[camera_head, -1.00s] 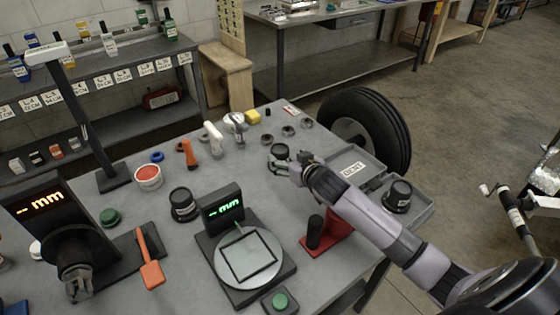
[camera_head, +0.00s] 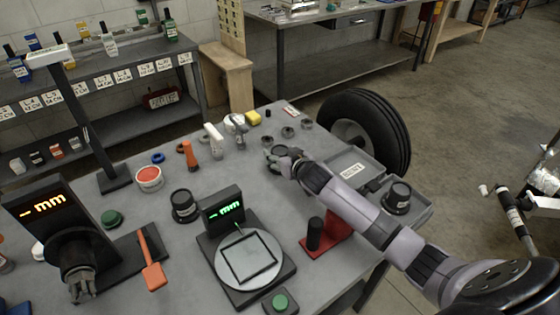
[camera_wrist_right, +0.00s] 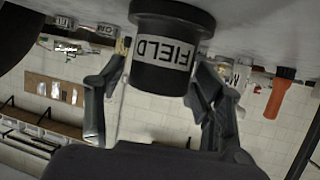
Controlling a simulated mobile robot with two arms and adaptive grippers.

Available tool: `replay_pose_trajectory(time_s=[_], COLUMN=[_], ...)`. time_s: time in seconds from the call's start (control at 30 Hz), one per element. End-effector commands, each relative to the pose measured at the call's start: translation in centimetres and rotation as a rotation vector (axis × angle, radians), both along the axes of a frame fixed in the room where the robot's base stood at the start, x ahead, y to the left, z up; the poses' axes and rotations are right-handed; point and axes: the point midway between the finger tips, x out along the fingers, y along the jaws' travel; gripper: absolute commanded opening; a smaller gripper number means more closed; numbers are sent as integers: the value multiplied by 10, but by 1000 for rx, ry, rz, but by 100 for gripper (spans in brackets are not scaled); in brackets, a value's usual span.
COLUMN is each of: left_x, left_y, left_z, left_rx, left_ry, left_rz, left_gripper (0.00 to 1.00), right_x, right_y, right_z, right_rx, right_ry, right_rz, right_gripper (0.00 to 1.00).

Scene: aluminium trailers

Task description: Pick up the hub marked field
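The hub marked FIELD (camera_wrist_right: 162,55) is a dark cylinder with a white label, seen upside down in the right wrist view and standing on the grey table. My right gripper (camera_wrist_right: 160,78) is open, with one finger on each side of the hub. A small gap shows at the left finger; the right finger is very close to the hub or touching it, I cannot tell which. In the head view my right gripper (camera_head: 279,159) is low at the table's far side and covers much of the hub. My left gripper is not in view.
Another dark hub (camera_head: 184,206) stands left of the display scale (camera_head: 245,258). A third (camera_head: 397,197) sits in the grey tray (camera_head: 424,213) at the right. A red stand (camera_head: 327,240) is below my right forearm. Small rings (camera_head: 288,132) and an orange-handled tool (camera_head: 189,154) lie nearby.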

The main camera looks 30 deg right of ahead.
Motion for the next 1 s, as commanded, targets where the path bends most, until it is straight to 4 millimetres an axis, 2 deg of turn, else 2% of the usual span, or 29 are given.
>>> replay_pose_trajectory(time_s=[0.07, 0.87, 1.0], left_x=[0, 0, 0], left_y=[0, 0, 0], left_z=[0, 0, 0], left_rx=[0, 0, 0], left_ry=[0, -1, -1], left_rz=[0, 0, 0], left_gripper=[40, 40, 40], right_x=[0, 0, 0], right_y=[0, 0, 0], right_z=[0, 0, 0], right_rx=[0, -1, 0], right_ry=[0, 1, 1], right_rz=[0, 0, 0], right_gripper=[54, 1, 0])
